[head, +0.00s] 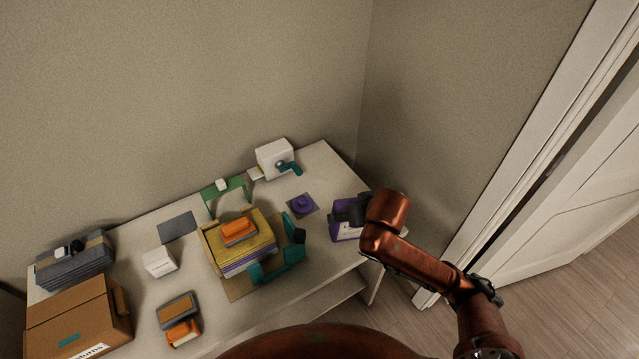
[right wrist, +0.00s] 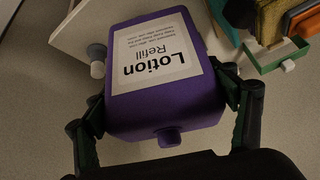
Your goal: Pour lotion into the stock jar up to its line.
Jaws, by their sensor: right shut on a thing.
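The lotion refill (head: 343,234) is a purple block-shaped container with a white label at the table's right end. In the right wrist view the lotion refill (right wrist: 125,103) shows its "Lotion Refill" label and a short purple spout or cap on the side toward the gripper. My right gripper (head: 352,210) is shut on it, with one finger at each side in the right wrist view (right wrist: 163,92). I cannot tell whether it touches the table. A low purple round thing (head: 302,203) sits on a dark purple mat; no stock jar or fill line is clearly recognisable. My left gripper is out of view.
A white dispenser-like box (head: 274,158) with a teal part stands at the back. A yellow stack with an orange block (head: 239,231) and teal pieces (head: 280,266) occupy the middle. A cardboard box (head: 78,318) stands at left. The wall is close behind.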

